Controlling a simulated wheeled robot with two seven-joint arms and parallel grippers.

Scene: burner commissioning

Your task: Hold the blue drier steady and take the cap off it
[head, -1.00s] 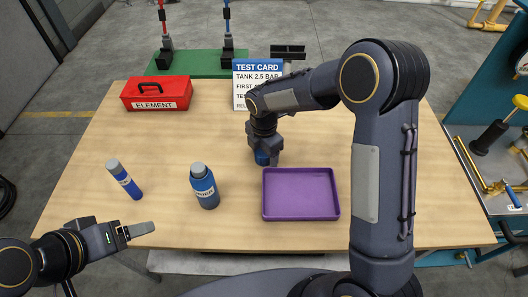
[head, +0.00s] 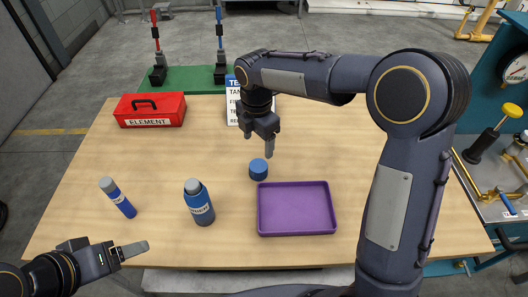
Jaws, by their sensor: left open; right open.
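The blue bottle (head: 199,208), a rounded container with a white label and grey top, stands upright on the table. I take it as the drier; its label is not clearly readable. A short blue cap (head: 258,169) sits on the table behind the purple tray, apart from the bottle. My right gripper (head: 263,143) is open and empty, just above and behind the cap. My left gripper (head: 133,250) is open and empty at the table's front left, left of the bottle and clear of it.
The purple tray (head: 297,231) is empty. A red element box (head: 150,110) and a test card (head: 235,103), partly hidden by my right arm, stand at the back.

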